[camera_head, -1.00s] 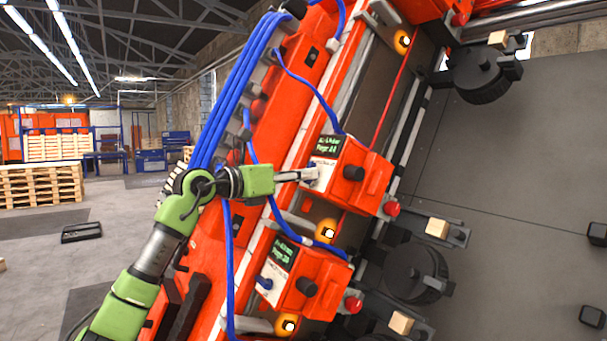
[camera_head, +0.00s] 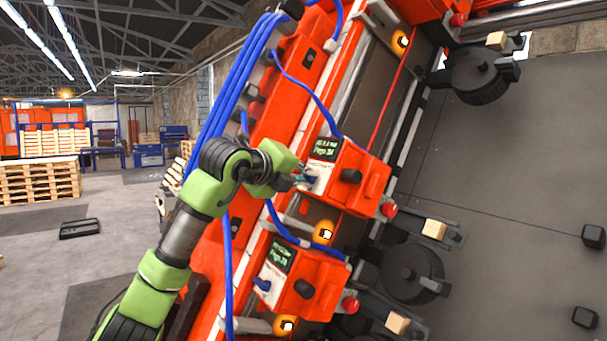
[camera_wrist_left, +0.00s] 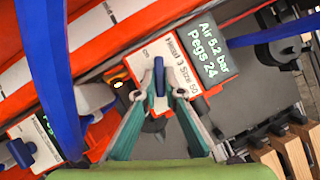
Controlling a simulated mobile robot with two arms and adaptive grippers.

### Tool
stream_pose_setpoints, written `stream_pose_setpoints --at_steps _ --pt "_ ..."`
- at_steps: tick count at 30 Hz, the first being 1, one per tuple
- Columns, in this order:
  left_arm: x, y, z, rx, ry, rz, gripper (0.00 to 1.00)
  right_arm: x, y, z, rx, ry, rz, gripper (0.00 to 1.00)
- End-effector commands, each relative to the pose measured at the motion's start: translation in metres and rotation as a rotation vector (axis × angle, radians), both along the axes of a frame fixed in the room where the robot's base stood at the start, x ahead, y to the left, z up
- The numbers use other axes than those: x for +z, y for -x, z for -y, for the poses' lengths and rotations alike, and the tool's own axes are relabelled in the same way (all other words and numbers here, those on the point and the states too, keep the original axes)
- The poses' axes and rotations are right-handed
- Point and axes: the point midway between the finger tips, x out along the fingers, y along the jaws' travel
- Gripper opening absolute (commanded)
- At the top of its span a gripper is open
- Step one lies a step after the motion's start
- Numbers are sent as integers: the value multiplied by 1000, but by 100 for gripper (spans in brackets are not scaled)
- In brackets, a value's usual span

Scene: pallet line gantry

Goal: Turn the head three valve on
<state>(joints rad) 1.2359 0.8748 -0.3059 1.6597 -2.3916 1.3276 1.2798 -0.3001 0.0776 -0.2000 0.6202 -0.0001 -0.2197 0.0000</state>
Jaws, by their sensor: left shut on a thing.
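The head three box (camera_head: 345,178) is a red-orange unit with a green-lettered display and a white label. The valve is a small blue lever (camera_wrist_left: 159,75) on the label face, upright in that view. My left gripper (camera_head: 303,180) is at this face, shut on the lever, with one finger on each side in the left wrist view (camera_wrist_left: 160,93). In the head view the gripper largely hides the lever. My right gripper is not in view.
A similar box (camera_head: 305,280) with its own blue lever (camera_head: 262,285) sits just below. Blue hoses (camera_head: 235,85) run along the red gantry beam close to my left arm. Orange lamps (camera_head: 323,232) and dark round rollers (camera_head: 408,272) line the gantry. Open floor lies left.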

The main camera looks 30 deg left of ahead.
Motion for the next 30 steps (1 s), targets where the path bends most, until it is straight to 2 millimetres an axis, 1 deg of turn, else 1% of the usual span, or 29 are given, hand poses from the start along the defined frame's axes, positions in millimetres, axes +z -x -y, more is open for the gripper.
stream_pose_setpoints --at_steps 1,6,15,21,30 --pt "4 -1 2 18 37 -14 0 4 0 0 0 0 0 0" --pt "4 -1 2 85 153 -64 0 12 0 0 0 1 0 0" --pt "5 -1 2 169 298 -123 0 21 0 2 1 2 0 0" --pt "4 -2 2 197 347 -144 0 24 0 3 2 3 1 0" --pt "3 -2 2 206 364 -150 0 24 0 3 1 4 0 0"
